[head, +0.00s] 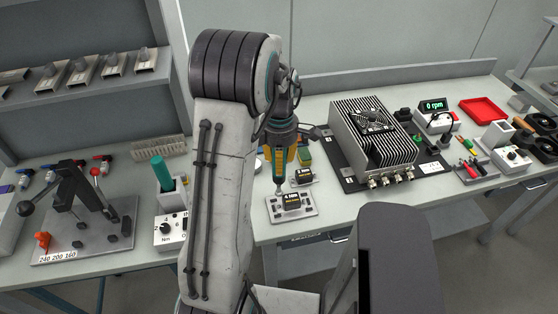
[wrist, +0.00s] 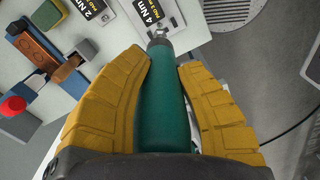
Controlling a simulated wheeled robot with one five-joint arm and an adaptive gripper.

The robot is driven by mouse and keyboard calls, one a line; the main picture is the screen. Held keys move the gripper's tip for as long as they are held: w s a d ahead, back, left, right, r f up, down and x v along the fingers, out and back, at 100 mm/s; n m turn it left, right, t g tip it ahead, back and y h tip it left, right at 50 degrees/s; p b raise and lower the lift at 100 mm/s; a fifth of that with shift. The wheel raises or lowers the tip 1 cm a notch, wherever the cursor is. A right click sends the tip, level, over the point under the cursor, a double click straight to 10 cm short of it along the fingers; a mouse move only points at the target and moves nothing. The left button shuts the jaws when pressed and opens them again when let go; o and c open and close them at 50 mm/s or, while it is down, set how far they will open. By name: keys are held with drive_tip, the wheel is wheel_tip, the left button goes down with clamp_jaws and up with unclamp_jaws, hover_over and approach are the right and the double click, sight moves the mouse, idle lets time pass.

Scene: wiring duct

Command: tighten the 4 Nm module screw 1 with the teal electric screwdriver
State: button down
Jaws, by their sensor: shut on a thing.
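My gripper (head: 280,162) is shut on the teal electric screwdriver (wrist: 165,110), its two yellow fingers on either side of the teal body in the wrist view. The screwdriver points down, its metal nose (head: 279,190) over the left part of a light module plate (head: 296,212) with a black and yellow label. The label reads 4 Nm in the wrist view (wrist: 152,12). The nose looks at or just above the plate. I cannot tell whether the bit touches a screw; the screw under it is hidden.
A similar module (head: 302,177), labelled 2 Nm in the wrist view, sits just behind. A finned heatsink box (head: 372,130) stands right. A dial unit (head: 168,229) with a teal-handled tool (head: 163,174) stands left. A lever fixture (head: 85,215) is farther left. The bench's front edge is close.

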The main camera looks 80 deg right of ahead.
sight(280, 176)
drive_tip(key=shift+f+b, duration=2.55)
drive_tip(key=shift+f, duration=0.05)
drive_tip(key=shift+f+b, duration=0.65)
drive_tip(key=shift+b, duration=0.2)
idle(0.6)
drive_tip(key=shift+r, duration=0.2)
drive_tip(key=shift+r+p, duration=2.35)
drive_tip(key=shift+r, duration=0.55)
drive_tip(key=shift+s, duration=0.1)
